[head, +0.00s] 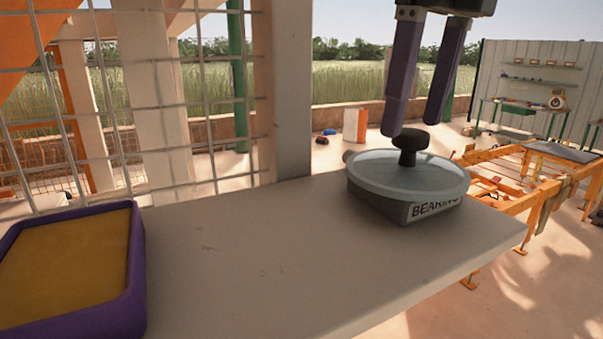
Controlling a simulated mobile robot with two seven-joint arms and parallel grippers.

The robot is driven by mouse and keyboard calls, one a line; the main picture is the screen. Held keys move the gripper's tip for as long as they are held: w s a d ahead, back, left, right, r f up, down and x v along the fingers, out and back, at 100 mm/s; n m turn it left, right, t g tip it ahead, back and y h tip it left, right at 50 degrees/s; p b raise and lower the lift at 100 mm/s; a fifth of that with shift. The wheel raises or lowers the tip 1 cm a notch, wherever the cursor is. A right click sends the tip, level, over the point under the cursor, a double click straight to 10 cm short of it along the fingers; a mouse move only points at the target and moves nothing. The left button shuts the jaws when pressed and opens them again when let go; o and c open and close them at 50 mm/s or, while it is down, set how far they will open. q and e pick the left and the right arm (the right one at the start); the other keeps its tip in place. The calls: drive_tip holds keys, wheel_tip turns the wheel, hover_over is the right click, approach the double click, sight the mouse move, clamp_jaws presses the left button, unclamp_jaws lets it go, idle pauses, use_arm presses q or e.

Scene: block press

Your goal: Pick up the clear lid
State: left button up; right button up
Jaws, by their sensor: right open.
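The clear lid (388,176) is a round, pale glassy disc with a black knob (410,146) on top. It lies on a grey box labelled "BEARING" (391,211) at the right end of the pale table. My right gripper (412,130) points down from the top of the head view. Its two dark purple fingers are apart and empty, with their tips near the height of the knob. Whether the fingers stand directly over the knob or a little off it, I cannot tell. My left gripper is not in view.
A purple tray with a yellow-brown filling (134,275) sits at the table's left. The middle of the pale table (260,250) is clear. A wire mesh (190,100) and a post (291,90) stand behind. The table edge runs close to the box.

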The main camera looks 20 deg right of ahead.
sight(412, 132)
drive_tip(key=f+b, duration=0.2)
drive_tip(key=f, duration=0.2)
drive_tip(key=shift+w, duration=0.2)
drive_tip(key=shift+r, duration=0.1)
clamp_jaws()
